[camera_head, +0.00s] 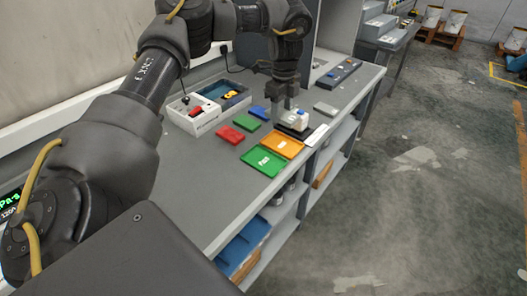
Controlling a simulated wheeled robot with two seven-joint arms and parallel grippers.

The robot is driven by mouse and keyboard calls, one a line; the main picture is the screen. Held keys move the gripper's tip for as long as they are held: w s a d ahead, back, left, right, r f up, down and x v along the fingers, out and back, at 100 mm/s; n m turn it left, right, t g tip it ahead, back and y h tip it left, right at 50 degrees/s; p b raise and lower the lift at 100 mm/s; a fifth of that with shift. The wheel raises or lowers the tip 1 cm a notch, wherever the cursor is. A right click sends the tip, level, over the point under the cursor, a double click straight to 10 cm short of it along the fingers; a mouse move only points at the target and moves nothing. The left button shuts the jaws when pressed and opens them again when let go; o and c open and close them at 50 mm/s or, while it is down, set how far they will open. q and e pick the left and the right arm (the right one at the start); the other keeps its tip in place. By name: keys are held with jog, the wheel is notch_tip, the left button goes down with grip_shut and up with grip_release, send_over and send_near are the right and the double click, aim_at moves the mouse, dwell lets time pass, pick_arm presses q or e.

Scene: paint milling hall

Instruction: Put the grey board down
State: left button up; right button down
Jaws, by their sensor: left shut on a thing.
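My left gripper (284,112) hangs over the bench, fingers pointing down, just left of a small white and black device. It is shut on a thin grey piece, which I take to be the grey board; the piece is small and partly hidden by the fingers. I cannot tell whether it touches the bench. An orange tray (282,145) and a green tray (263,162) with a white label lie in front of the gripper. My right gripper is not in view.
A red board (230,134), a green board (247,122) and a blue board (258,112) lie left of the gripper. The white and black device (297,122) is close to its right. A flat grey piece (325,109) lies further right. The front left bench is bare.

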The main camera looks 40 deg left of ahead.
pick_arm(q)
jog(key=s+f, duration=0.4)
jog(key=s, duration=0.1)
jog(key=s+f, duration=0.3)
jog(key=shift+s+d, duration=0.15)
jog(key=shift+d, duration=0.05)
jog(key=f, duration=0.3)
jog(key=shift+s+f, duration=0.15)
jog(key=shift+s, duration=0.15)
jog(key=shift+w+f, duration=0.1)
jog(key=shift+f, duration=0.15)
